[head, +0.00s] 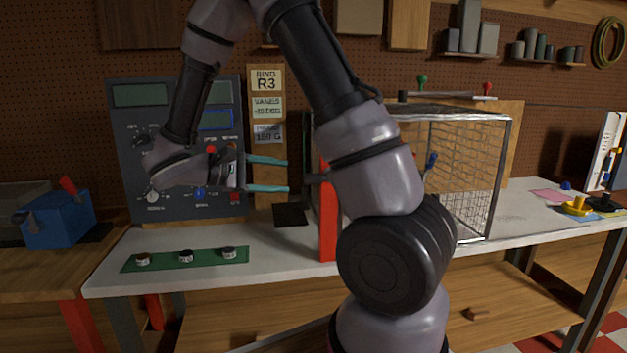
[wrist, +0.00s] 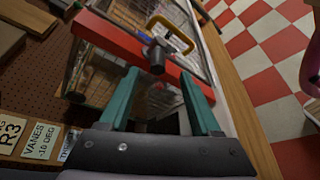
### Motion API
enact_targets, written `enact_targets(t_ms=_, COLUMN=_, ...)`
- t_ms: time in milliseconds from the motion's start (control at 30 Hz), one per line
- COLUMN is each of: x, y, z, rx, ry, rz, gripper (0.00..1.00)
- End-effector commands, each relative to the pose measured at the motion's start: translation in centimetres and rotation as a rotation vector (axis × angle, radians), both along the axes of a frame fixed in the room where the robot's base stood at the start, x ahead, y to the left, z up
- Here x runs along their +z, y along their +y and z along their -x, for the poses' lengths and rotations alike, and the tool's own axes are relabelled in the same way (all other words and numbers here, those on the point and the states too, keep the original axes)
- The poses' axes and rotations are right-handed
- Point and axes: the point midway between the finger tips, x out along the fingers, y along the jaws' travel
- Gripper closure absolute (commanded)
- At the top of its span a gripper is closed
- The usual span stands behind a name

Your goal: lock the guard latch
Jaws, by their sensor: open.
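The wire-mesh guard (head: 460,170) stands on the white bench, partly hidden behind my arm. Its red post (head: 328,220) is at its left edge, and it shows as a red bar (wrist: 110,38) in the wrist view. A dark round knob (wrist: 157,62) sticks out from the red bar, with a yellow loop handle (wrist: 172,32) beside it. The knob looks like part of the latch; its locked state cannot be told. My gripper (head: 288,176) is open with teal fingers pointing at the red post. In the wrist view the knob lies just beyond and between the fingertips (wrist: 158,82), apparently untouched.
A grey control panel (head: 180,150) stands behind my gripper, with a label board (head: 267,175) beside it. A green strip (head: 187,260) with three small knobs lies on the bench (head: 300,245) at front left. A blue box (head: 60,215) sits at far left.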

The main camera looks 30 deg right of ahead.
Motion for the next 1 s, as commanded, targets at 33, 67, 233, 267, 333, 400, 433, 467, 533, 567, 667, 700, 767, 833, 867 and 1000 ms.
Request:
enact_targets(t_ms=33, x=-0.3, y=0.3, z=-0.3, rx=0.014, ry=0.001, rz=0.016, gripper=0.36)
enact_targets(t_ms=67, x=-0.4, y=0.3, z=-0.4, rx=0.019, ry=0.001, rz=0.023, gripper=0.36)
enact_targets(t_ms=233, x=-0.7, y=-1.2, z=-0.6, rx=0.024, ry=-0.001, rz=0.033, gripper=0.36)
enact_targets(t_ms=267, x=-0.8, y=-1.7, z=-0.6, rx=0.022, ry=-0.001, rz=0.033, gripper=0.36)
enact_targets(t_ms=333, x=-1.1, y=-3.0, z=-0.6, rx=0.022, ry=0.001, rz=0.032, gripper=0.36)
enact_targets(t_ms=400, x=-1.4, y=-4.4, z=-0.7, rx=0.022, ry=0.001, rz=0.032, gripper=0.36)
enact_targets(t_ms=433, x=-1.5, y=-5.0, z=-0.7, rx=0.022, ry=0.002, rz=0.031, gripper=0.36)
enact_targets(t_ms=467, x=-1.6, y=-5.5, z=-0.7, rx=0.021, ry=0.001, rz=0.032, gripper=0.36)
enact_targets(t_ms=533, x=-1.9, y=-6.8, z=-0.9, rx=0.022, ry=0.001, rz=0.030, gripper=0.36)
enact_targets(t_ms=567, x=-2.0, y=-7.3, z=-0.8, rx=0.021, ry=0.001, rz=0.031, gripper=0.36)
enact_targets(t_ms=667, x=-2.3, y=-8.6, z=-1.0, rx=0.023, ry=0.000, rz=0.030, gripper=0.36)
enact_targets(t_ms=700, x=-2.4, y=-9.0, z=-1.0, rx=0.023, ry=0.000, rz=0.030, gripper=0.36)
enact_targets(t_ms=767, x=-2.5, y=-9.5, z=-1.0, rx=0.023, ry=0.000, rz=0.030, gripper=0.36)
enact_targets(t_ms=833, x=-2.6, y=-9.9, z=-1.0, rx=0.024, ry=0.000, rz=0.029, gripper=0.36)
enact_targets(t_ms=867, x=-2.6, y=-10.0, z=-1.0, rx=0.024, ry=-0.001, rz=0.029, gripper=0.36)
enact_targets(t_ms=1000, x=-2.6, y=-10.1, z=-1.1, rx=0.026, ry=-0.002, rz=0.029, gripper=0.36)
